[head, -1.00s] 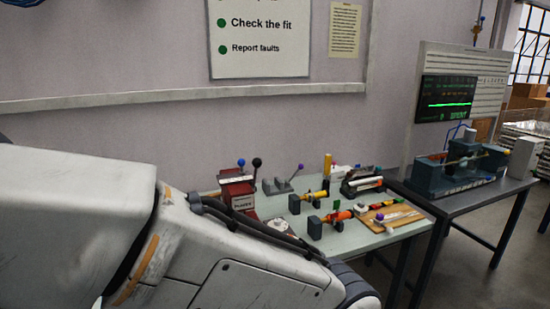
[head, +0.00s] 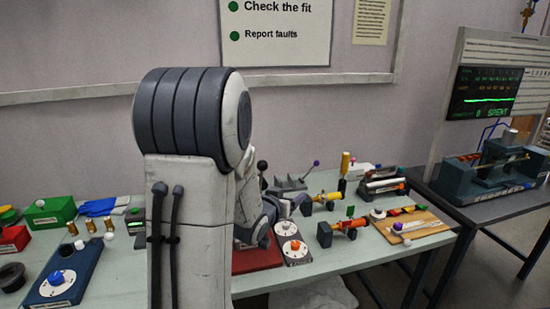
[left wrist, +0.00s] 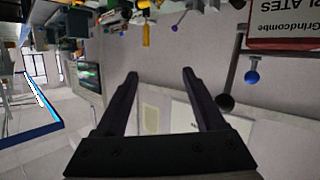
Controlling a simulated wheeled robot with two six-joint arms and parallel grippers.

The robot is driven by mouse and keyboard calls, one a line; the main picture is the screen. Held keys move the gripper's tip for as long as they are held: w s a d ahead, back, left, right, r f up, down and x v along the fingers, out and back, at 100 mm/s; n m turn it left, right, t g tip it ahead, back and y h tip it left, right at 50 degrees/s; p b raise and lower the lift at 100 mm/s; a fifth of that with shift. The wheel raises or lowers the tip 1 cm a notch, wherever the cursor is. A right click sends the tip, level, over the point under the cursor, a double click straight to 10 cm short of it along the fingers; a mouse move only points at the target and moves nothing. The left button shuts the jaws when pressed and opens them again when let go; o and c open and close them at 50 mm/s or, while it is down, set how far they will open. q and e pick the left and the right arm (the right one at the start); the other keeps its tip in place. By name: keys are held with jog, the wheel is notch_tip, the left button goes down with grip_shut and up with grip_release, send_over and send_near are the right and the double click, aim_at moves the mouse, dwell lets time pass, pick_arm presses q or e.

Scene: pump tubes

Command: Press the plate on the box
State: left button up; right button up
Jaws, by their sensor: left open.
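The red box (head: 257,258) with the plates stands on the pale table, mostly hidden behind my left arm in the head view. Its white PLATES label (left wrist: 285,30) shows upside down in the left wrist view, at the upper right. Two levers stick out by it, with a blue ball (left wrist: 252,77) and a black ball (left wrist: 225,102). I cannot single out a separate plate. My left gripper (left wrist: 160,74) is open and empty, its fingers apart from the box and levers. In the head view its fingertips are hidden or unclear. My right gripper is not in view.
Right of the box lies a grey base with white discs (head: 290,229). Yellow (head: 322,197) and orange (head: 350,224) pump tubes and a wooden board (head: 408,227) fill the right side. A blue block (head: 65,275) and green box (head: 50,212) stand left.

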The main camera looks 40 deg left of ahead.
aim_at(260, 168)
pick_arm(q)
jog(key=s+a+r+t, duration=0.1)
jog(key=a, duration=0.2)
jog(key=s+a+r+n+t+y, duration=0.1)
jog(key=a, duration=0.2)
jog(key=s+a+r+n+y, duration=0.1)
jog(key=a+r, duration=0.1)
jog(key=a, duration=0.1)
jog(key=shift+s+a+r+t+p, duration=0.1)
jog(key=shift+a+t+p, duration=0.2)
jog(key=shift+t+p, duration=0.1)
jog(key=shift+w+a+r, duration=0.1)
jog(key=shift+w+a, duration=0.05)
jog(key=shift+w, duration=0.1)
jog(key=p+x, duration=0.3)
jog(key=x, duration=0.6)
jog(key=shift+w, duration=0.35)
jog(key=shift+a, duration=0.15)
grip_shut()
